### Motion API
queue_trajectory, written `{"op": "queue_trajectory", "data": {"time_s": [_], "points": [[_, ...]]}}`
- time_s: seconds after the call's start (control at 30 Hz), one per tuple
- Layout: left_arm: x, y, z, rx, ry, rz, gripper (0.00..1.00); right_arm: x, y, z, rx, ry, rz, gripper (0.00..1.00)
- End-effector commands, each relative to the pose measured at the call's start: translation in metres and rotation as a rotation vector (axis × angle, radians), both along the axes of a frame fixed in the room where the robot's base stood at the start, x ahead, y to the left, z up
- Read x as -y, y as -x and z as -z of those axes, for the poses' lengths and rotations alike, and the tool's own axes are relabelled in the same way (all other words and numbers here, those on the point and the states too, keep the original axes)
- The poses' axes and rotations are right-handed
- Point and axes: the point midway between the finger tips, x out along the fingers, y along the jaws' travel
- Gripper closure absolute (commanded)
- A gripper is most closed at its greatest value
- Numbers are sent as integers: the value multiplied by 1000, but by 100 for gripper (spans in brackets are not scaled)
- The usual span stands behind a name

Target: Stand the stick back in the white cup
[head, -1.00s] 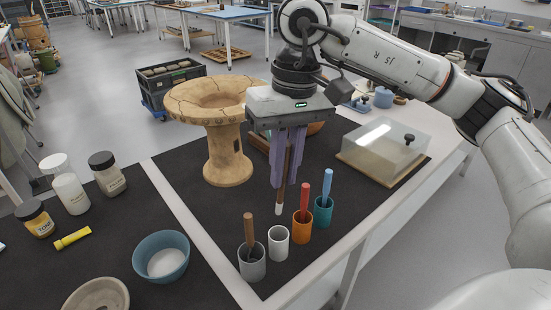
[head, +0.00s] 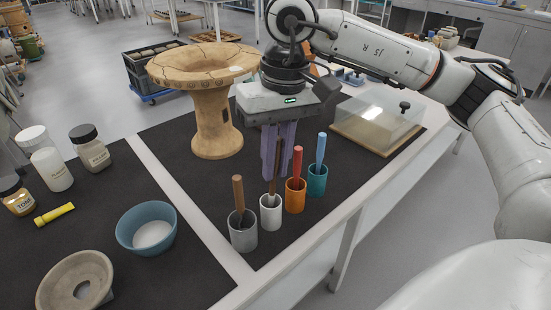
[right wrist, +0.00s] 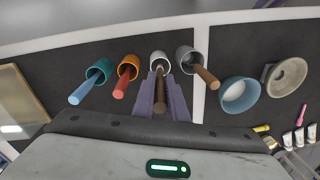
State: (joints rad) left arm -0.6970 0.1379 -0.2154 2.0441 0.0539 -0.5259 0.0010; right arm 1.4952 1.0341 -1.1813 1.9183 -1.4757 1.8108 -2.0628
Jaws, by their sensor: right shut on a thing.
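The white cup (head: 270,215) stands upright on the dark mat between the grey and orange cups. My right gripper (head: 275,172), with purple fingers, is above it and shut on a dark brown stick (head: 272,188). The stick is near upright, and its lower end is at the white cup's mouth, seemingly inside the rim; how deep I cannot tell. In the right wrist view the stick (right wrist: 160,95) lies between the fingers (right wrist: 161,80), with its far end over the white cup's opening (right wrist: 160,58). My left gripper is not in view.
The grey cup (head: 243,236) holds a brown stick, the orange cup (head: 295,200) a red one, the teal cup (head: 317,183) a blue one. A clay stand (head: 215,130) is behind; a clear-lidded case (head: 378,125) is right. A blue bowl (head: 146,228) sits left.

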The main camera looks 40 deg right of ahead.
Motion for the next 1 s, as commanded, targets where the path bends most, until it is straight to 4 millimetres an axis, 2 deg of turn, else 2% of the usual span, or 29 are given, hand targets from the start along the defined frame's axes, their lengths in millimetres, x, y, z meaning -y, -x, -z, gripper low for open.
{"op": "queue_trajectory", "data": {"time_s": [0.03, 0.2, 0.43, 0.9, 0.93, 1.0], "points": [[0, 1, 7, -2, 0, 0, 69, 0, 0, 8, 0, 0, -1, 100], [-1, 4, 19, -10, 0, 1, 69, 0, 0, 21, 0, 0, -1, 100], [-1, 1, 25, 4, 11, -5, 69, 0, 0, 39, -1, 0, -2, 100], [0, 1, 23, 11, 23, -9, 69, 0, 0, 44, 0, 0, -2, 100], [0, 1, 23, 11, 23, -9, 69, 0, 0, 44, 0, 0, -2, 83], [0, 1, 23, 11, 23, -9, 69, 0, 0, 44, 0, 0, -2, 71]]}}
